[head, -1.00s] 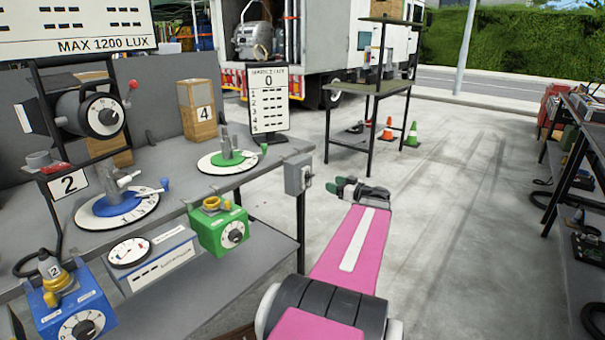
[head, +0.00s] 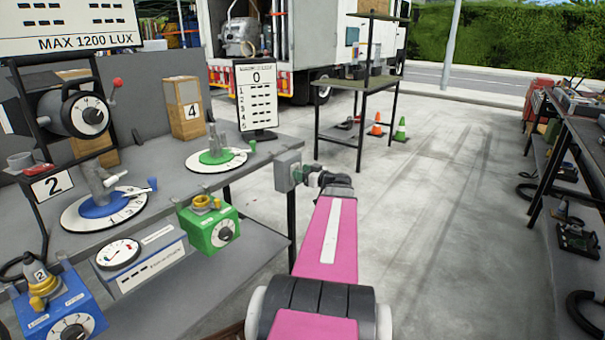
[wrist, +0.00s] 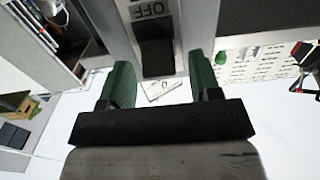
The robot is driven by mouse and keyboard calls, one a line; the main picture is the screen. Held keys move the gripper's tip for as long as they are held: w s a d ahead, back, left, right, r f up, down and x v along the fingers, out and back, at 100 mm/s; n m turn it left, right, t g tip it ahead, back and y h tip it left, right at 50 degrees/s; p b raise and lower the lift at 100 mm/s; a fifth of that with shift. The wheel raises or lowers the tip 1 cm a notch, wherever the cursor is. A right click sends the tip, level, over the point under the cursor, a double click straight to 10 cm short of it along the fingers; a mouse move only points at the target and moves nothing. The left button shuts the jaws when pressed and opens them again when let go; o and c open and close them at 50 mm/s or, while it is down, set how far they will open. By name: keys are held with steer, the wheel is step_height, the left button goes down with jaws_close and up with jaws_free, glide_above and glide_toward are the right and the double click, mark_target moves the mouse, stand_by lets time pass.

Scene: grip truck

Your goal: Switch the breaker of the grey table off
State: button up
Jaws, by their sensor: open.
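The breaker is a small grey box (head: 287,171) on the right front corner of the grey table (head: 160,165). In the wrist view it shows a black switch (wrist: 155,50) and an upside-down "OFF" label (wrist: 152,10) above it in the picture. My gripper (head: 309,174) is at the right side of the box. In the wrist view my gripper (wrist: 160,72) is open, with one green finger on each side of the black switch. Nothing is held. I cannot tell whether the fingers touch the box or which way the switch is set.
A green dial (head: 217,158) is on the tabletop near the breaker. A dark shelf (head: 358,140) stands behind.

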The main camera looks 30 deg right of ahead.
steer(key=c, duration=0.9)
steer(key=shift+s+f+t+y, duration=0.1)
steer(key=shift+f+t+y, duration=0.4)
steer(key=shift+t, duration=0.8)
steer(key=shift+f+t+y, duration=0.5)
steer(key=shift+t, duration=0.8)
steer(key=shift+s+f+t+y, duration=0.1)
steer(key=shift+f+t+y, duration=0.4)
steer(key=shift+t, duration=0.8)
